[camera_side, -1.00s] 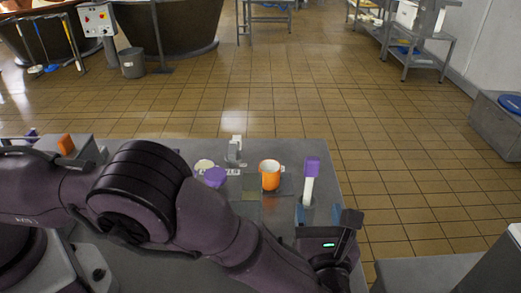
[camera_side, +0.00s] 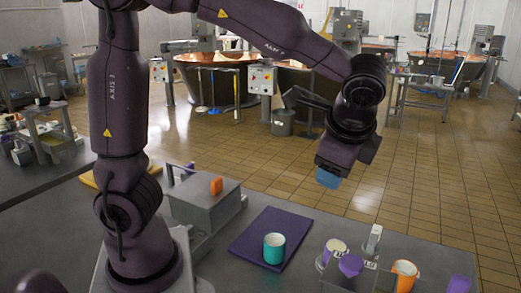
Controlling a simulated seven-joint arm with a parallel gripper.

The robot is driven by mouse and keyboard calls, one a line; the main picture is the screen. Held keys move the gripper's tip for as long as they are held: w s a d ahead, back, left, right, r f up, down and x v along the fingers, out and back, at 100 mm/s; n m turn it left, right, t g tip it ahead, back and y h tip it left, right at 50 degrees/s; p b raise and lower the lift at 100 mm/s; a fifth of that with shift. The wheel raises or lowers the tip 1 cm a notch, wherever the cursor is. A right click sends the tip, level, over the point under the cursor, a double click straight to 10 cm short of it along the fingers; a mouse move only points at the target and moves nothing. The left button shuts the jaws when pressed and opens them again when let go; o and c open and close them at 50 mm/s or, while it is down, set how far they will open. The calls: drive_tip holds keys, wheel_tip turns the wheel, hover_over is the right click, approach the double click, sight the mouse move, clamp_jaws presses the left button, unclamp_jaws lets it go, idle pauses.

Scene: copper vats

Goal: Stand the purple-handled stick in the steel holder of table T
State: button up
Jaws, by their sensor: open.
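The purple handle (camera_side: 460,285) of what looks like the stick shows at the bottom right edge. The rest of the stick and whatever holds it are cut off below the picture, so I cannot tell how it stands now. My gripper (camera_side: 328,179) hangs high, beyond the table's far edge in the picture, well up and left of the purple handle. Its blue fingertips point down, and it is open with nothing visible between them.
A turquoise mug (camera_side: 274,248) stands on a purple mat (camera_side: 245,240). A purple-topped item (camera_side: 350,265), a cream-topped cup (camera_side: 335,246), a grey upright fitting (camera_side: 373,240) and an orange cup (camera_side: 404,274) crowd the front right. A grey box (camera_side: 203,202) stands left.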

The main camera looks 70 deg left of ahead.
drive_tip(key=s+a+r+n+t+h, duration=0.1)
drive_tip(key=s+n+t+h, duration=0.1)
drive_tip(key=s+n, duration=0.2)
drive_tip(key=s+a+r+n+t+h, duration=0.1)
drive_tip(key=s+n+t+h, duration=0.1)
drive_tip(key=s+n, duration=0.3)
drive_tip(key=s+h, duration=0.1)
drive_tip(key=s, duration=0.3)
drive_tip(key=shift+a+r+h, duration=0.25)
drive_tip(key=shift+a+h, duration=0.05)
drive_tip(key=shift+a, duration=0.05)
idle(0.4)
